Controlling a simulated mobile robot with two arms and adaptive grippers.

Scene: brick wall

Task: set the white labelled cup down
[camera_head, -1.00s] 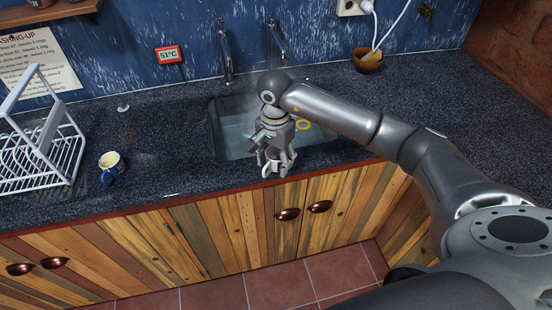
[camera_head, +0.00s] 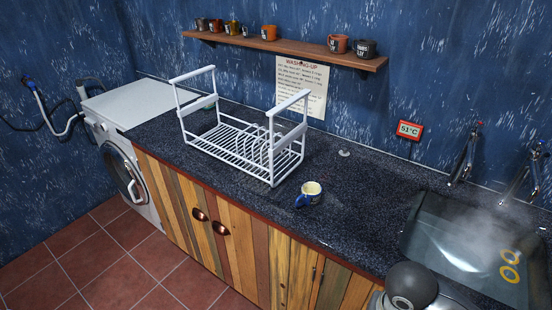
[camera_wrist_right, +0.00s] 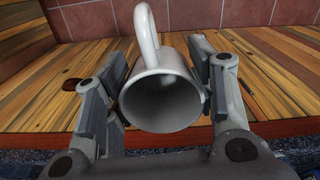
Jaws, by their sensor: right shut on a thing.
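The white cup (camera_wrist_right: 160,98) is between the fingers of my right gripper (camera_wrist_right: 161,72) in the right wrist view. The gripper is shut on it, with one finger on each side. The cup's open mouth faces the camera, its inside is dark, and its handle points up in the picture. No label shows on the visible side. Wooden cabinet fronts and floor tiles lie behind it. In the head view only part of my right arm shows at the bottom right; the right gripper and the white cup are out of that view. My left gripper is in neither view.
A white dish rack (camera_head: 228,143) stands on the dark counter (camera_head: 352,205). A steaming sink (camera_head: 415,250) holds yellow rings (camera_head: 509,265). Several cups stand on a shelf (camera_head: 290,47). Counter between mug and sink is clear.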

